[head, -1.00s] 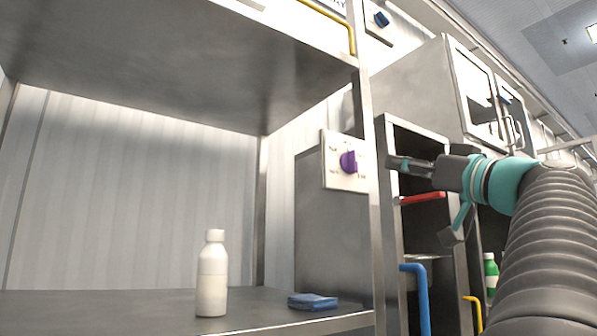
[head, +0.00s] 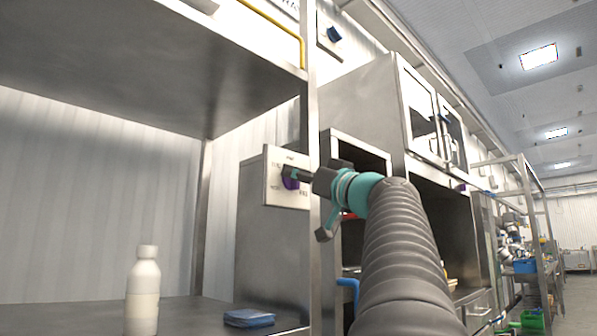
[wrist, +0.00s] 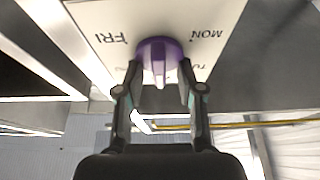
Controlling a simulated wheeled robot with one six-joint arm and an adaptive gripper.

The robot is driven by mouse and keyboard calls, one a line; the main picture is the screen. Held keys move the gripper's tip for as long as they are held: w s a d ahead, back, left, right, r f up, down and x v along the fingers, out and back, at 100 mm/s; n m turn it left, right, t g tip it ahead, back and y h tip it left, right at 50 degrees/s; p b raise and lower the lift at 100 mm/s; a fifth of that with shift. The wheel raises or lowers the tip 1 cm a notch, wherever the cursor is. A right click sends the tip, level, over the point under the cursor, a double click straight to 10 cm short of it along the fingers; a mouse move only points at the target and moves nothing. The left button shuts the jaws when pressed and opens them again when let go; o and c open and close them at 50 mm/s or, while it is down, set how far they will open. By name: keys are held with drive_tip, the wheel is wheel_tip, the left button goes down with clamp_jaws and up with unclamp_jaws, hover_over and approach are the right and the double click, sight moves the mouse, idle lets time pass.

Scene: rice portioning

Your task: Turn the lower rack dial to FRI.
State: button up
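In the wrist view the purple dial (wrist: 158,52) shows FRI on the left of the plate and MON on the right, with a partly hidden label below. Its pale ridge points down in that picture, between the fingers, not at FRI. My gripper (wrist: 160,82) is open, with one finger on each side of the knob's ridge. I cannot tell whether they touch it. In the head view my gripper (head: 297,174) partly covers the dial.
A blue upper dial (head: 333,34) sits higher on the rack. A white bottle (head: 143,290) and a folded blue cloth (head: 249,318) stand on the lower shelf (head: 190,312). Steel cabinets (head: 365,100) are at the right behind my arm.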

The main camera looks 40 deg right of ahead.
drive_tip(key=shift+c, duration=0.2)
clamp_jaws()
drive_tip(key=shift+m, duration=0.6)
drive_tip(key=shift+d+f+m+g+h+p, duration=0.15)
drive_tip(key=shift+m+g+h+p, duration=1)
drive_tip(key=shift+m, duration=3.2)
drive_tip(key=shift+d+f+m+g+h+p, duration=0.15)
drive_tip(key=shift+m+g+h+p, duration=0.95)
drive_tip(key=shift+m, duration=3.3)
drive_tip(key=shift+d+f+m+g+h+p, duration=0.15)
drive_tip(key=shift+m+g+h+p, duration=0.4)
drive_tip(key=shift+m+g+p, duration=2.5)
drive_tip(key=m+t+b, duration=0.2)
drive_tip(key=t, duration=0.1)
drive_tip(key=shift+a+m, duration=0.15)
drive_tip(key=shift+m, duration=0.25)
